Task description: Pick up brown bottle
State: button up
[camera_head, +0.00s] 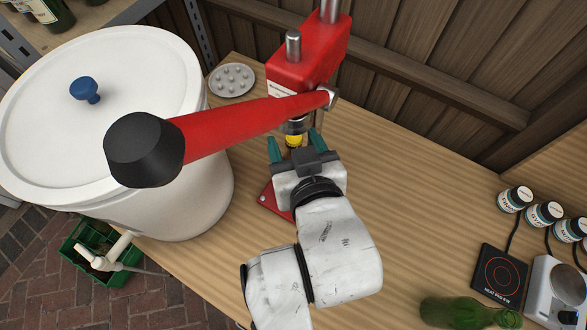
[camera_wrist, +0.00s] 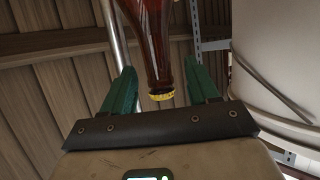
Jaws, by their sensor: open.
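The brown bottle (camera_wrist: 152,38) has a yellow cap (camera_wrist: 162,94) and fills the upper middle of the wrist view. In the head view only its yellow cap (camera_head: 294,141) shows clearly, under the head of the red bench capper (camera_head: 300,68); my gripper and the capper hide the rest. My gripper (camera_head: 295,146) is open, with its two green fingers apart on either side of the bottle's top. In the wrist view the fingers (camera_wrist: 160,75) flank the neck, with visible gaps on both sides.
The capper's red lever (camera_head: 235,122) reaches left over a white lidded bucket (camera_head: 150,80). A round studded disc (camera_head: 232,80) lies behind. A heat pad (camera_head: 500,275), a green bottle (camera_head: 465,313) and small jars (camera_head: 543,213) are at right. The wooden bench's (camera_head: 430,180) middle is clear.

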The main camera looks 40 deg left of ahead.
jog(key=shift+w+a+f, duration=0.25)
jog(key=shift+a, duration=0.1)
grip_shut()
dwell(0.4)
jog(key=shift+r, duration=0.15)
dwell(0.7)
